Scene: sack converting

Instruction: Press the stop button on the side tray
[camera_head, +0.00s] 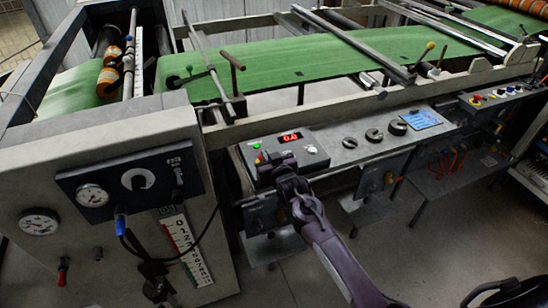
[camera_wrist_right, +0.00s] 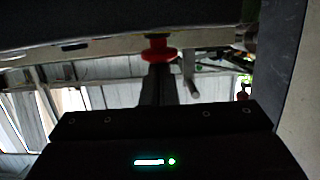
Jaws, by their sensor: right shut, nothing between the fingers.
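The tray (camera_head: 318,139) with a red lit display stands at the middle of the head view. My right gripper (camera_head: 268,160) is over the left part of this tray, with its fingers shut and empty. A small red and yellow spot, likely the stop button (camera_head: 258,160), shows just left of the fingertips, partly hidden by them. In the right wrist view a red mushroom-shaped button (camera_wrist_right: 158,55) is straight ahead at the tips of my dark shut fingers (camera_wrist_right: 160,80). I cannot tell whether they touch it. My left gripper is not in view.
A green lit button (camera_head: 257,146), the red display (camera_head: 290,137) and several dark knobs (camera_head: 373,135) sit on the tray. Another panel with coloured buttons (camera_head: 490,94) is at the right. A grey cabinet with gauges (camera_head: 92,195) stands at the left. Green sheet (camera_head: 290,62) runs behind.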

